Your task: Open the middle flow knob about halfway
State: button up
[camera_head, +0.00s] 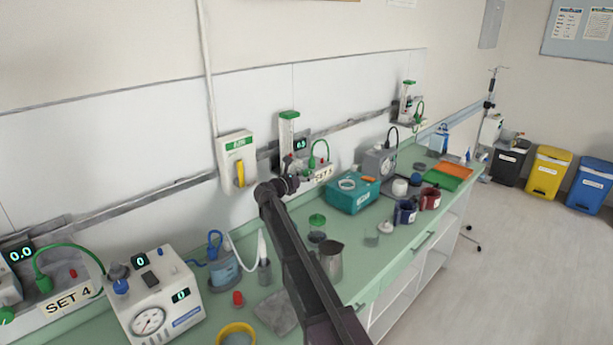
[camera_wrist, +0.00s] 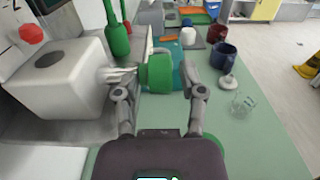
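The middle flow unit on the wall rail has a clear tube with green ends (camera_head: 288,128), a small display (camera_head: 300,145) that seems to read 0.5, and a partly legible SET label (camera_head: 323,174). My gripper (camera_head: 290,184) is at this unit and hides its knob in the head view. In the wrist view, the green knob (camera_wrist: 157,72) sticks out sideways from a pale block (camera_wrist: 62,80). My gripper (camera_wrist: 160,88) has its fingers apart, one on each side of the knob. I see gaps beside the knob; contact is not clear.
A left flow unit (camera_head: 20,255) reads 0.0 beside a SET 4 label (camera_head: 68,301). A right unit (camera_head: 408,103) hangs farther along. The green counter (camera_head: 400,240) below holds a teal box (camera_head: 352,197), a metal jug (camera_head: 331,262) and mugs (camera_head: 405,212). A green hose (camera_head: 318,150) curves close to my gripper.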

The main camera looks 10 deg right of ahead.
grip_shut()
jog(key=shift+f, duration=0.1)
jog(key=shift+f+b, duration=0.1)
jog(key=shift+b, duration=0.2)
jog(key=shift+d+f+h+b, duration=0.1)
jog(key=shift+h+b, duration=0.2)
jog(key=shift+b, duration=0.35)
jog(key=shift+s+t, duration=0.1)
jog(key=shift+t, duration=0.2)
jog(key=shift+h+b, duration=0.3)
jog(key=shift+b, duration=0.15)
jog(key=shift+o, duration=2.1)
grip_release()
jog(key=shift+r, duration=0.2)
